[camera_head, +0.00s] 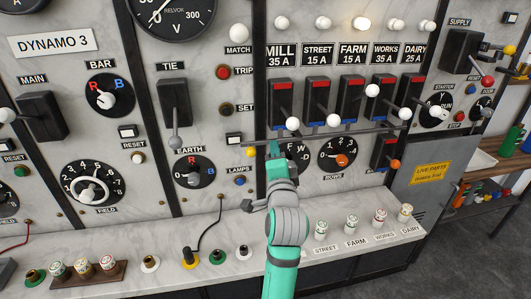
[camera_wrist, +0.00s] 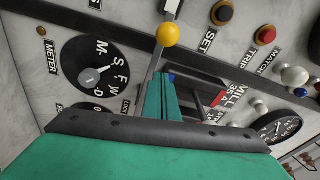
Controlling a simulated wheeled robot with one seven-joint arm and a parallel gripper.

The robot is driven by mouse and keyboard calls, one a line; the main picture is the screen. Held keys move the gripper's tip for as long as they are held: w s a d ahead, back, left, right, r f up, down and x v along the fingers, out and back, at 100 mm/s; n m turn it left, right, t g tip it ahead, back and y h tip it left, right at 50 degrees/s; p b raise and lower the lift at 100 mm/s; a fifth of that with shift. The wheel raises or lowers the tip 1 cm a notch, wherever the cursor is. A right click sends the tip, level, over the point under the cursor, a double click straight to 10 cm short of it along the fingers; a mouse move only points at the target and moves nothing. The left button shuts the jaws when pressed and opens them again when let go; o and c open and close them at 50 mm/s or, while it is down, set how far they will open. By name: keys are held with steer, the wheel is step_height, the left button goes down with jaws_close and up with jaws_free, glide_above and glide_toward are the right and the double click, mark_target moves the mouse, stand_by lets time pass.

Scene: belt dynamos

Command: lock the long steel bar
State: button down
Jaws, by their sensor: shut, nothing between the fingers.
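The long steel bar (camera_head: 345,132) runs across the panel below the row of feeder switches, under their white ball handles. A small yellow knob (camera_head: 252,139) is close to its left end. In the wrist view a yellow ball (camera_wrist: 168,34) stands on a metal rod just past my fingertips. My gripper (camera_head: 274,148) is shut and empty, in front of the panel near the bar's left part. The wrist view shows its teal fingers (camera_wrist: 161,97) together. I cannot tell whether they touch the bar.
A meter selector dial (camera_wrist: 88,77) is left of my fingers in the wrist view. Feeder switches MILL (camera_head: 281,98) to DAIRY stand above the bar. An orange-knobbed switch (camera_head: 384,150) is at right. The ledge (camera_head: 225,280) below holds several plugs and fuses.

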steer(key=s, duration=0.9)
steer(key=shift+s+d+f, duration=0.35)
steer(key=shift+s+d, duration=0.05)
